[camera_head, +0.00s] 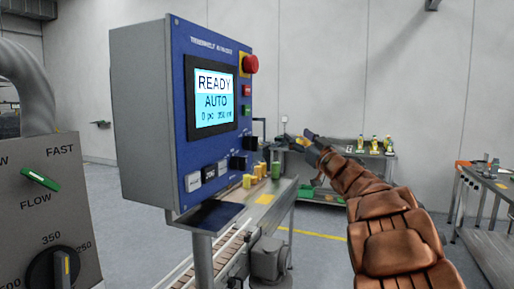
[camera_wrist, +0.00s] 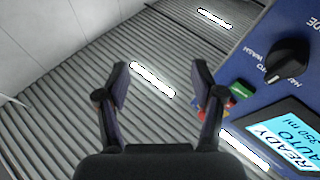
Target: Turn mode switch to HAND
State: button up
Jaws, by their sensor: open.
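The mode switch is a black rotary knob (camera_wrist: 288,62) on the blue panel (camera_wrist: 255,98), at the upper right of the wrist view. White lettering around it includes WASH and what seems to be HAND; which mark it points at is unclear. In the head view, a dark knob (camera_head: 237,162) below the screen appears to be this switch, seen edge-on. The panel's screen (camera_head: 213,95) reads READY and AUTO. My gripper (camera_head: 305,140) is to the right of the panel, apart from it. In the wrist view my gripper (camera_wrist: 160,82) is open, with nothing between its fingers.
A red mushroom button (camera_head: 250,64) and a green button (camera_head: 246,110) sit right of the screen. A conveyor (camera_head: 222,262) runs below the panel. A grey panel (camera_head: 60,215) with a FLOW lever stands at left. Tables stand behind and at right.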

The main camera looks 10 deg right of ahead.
jog(key=s+a+f+n+g+y, duration=0.1)
jog(key=a+n+g+y, duration=0.25)
jog(key=y, duration=0.35)
jog(key=n+g+y, duration=0.6)
send_near(258, 146)
jog(key=x, duration=0.3)
jog(key=shift+p+x, duration=0.7)
jog(key=shift+x, duration=3.1)
jog(key=shift+d, duration=0.1)
jog(key=c, duration=1.1)
jog(key=shift+g, duration=0.25)
jog(key=shift+c, duration=0.2)
